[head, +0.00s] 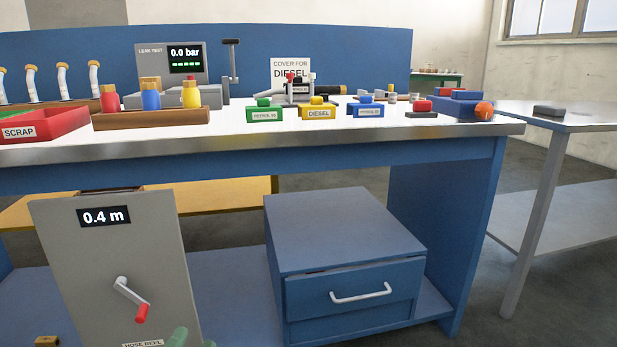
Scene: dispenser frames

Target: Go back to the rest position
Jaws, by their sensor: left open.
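My left gripper (194,341) shows only as green fingertips at the bottom edge of the head view, in front of the lower part of the grey hose reel panel (70,265). Its fingertips are apart and nothing shows between them. The rest of that gripper and its arm are below the picture. My right gripper is not in view. The hose reel has a "0.4 m" display (103,216) and a crank with a red handle (141,313).
The workbench (330,145) carries a red scrap tray (45,125), a wooden rack (150,118) with coloured bottles, and several labelled blocks. Below it stands a blue drawer cabinet (340,235), its drawer shut. A side table (575,117) stands at right.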

